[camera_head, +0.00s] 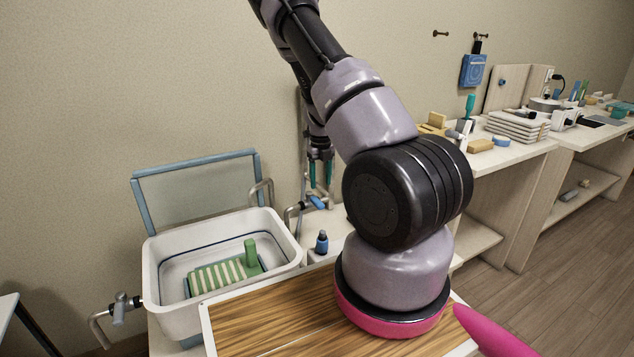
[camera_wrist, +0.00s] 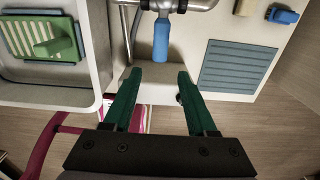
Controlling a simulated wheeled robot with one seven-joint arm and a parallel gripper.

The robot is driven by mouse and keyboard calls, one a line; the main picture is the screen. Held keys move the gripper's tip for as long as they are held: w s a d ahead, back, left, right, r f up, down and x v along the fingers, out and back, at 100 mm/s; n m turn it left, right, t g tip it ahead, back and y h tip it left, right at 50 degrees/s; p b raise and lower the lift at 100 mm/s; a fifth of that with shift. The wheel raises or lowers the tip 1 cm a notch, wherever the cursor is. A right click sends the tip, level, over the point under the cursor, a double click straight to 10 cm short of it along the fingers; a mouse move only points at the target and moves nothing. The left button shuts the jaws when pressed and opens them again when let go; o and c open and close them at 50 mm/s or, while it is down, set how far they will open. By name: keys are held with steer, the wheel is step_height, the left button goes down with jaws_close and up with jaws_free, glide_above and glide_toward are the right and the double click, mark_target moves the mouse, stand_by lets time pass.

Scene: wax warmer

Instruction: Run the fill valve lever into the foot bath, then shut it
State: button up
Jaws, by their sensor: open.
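The foot bath (camera_head: 160,257) is a white basin at the left of the head view; its rim shows at the upper left of the wrist view (camera_wrist: 96,50). The fill valve lever (camera_head: 316,202) is a blue handle on a grey metal pipe beside the basin. In the wrist view the lever (camera_wrist: 161,40) hangs from the pipe, just beyond my fingertips and roughly centred between them. My gripper (camera_head: 321,173) is open with green fingers, above the lever in the head view. In the wrist view my gripper (camera_wrist: 155,76) holds nothing. Any water flow cannot be seen.
A green slatted piece (camera_head: 215,276) and a green upright block (camera_head: 251,252) are inside the basin. A blue bottle (camera_head: 322,242) stands right of it. A grey side valve (camera_head: 121,306) is at the basin's left. A blue-grey ribbed pad (camera_wrist: 238,68) lies right of my fingers.

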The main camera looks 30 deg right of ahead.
mark_target(320, 204)
steer(key=shift+f, duration=4.25)
